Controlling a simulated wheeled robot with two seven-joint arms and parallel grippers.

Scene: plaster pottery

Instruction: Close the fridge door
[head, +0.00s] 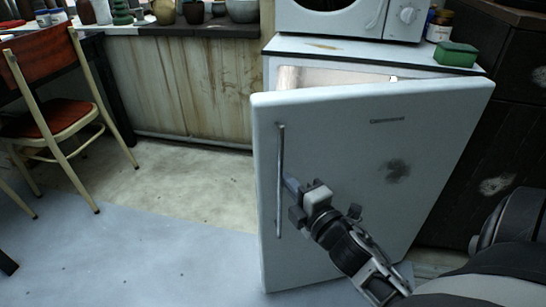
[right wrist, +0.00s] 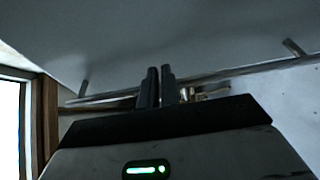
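The white fridge door (head: 345,150) stands ajar, its top edge swung out from the fridge body (head: 370,56). A thin vertical handle (head: 280,180) runs along the door's left side; it also crosses the right wrist view (right wrist: 245,70). My right gripper (head: 291,185) is in front of the door, just right of the handle. In the right wrist view its two dark fingers (right wrist: 160,86) are almost together, with no object visible between them. Whether they touch the handle or door I cannot tell. My left gripper is not in view.
A microwave (head: 350,15) and a green sponge (head: 455,53) sit on the fridge top. A red-seated chair (head: 50,118) stands at the left by a worn cabinet (head: 185,85). The floor (head: 150,235) left of the door is clear.

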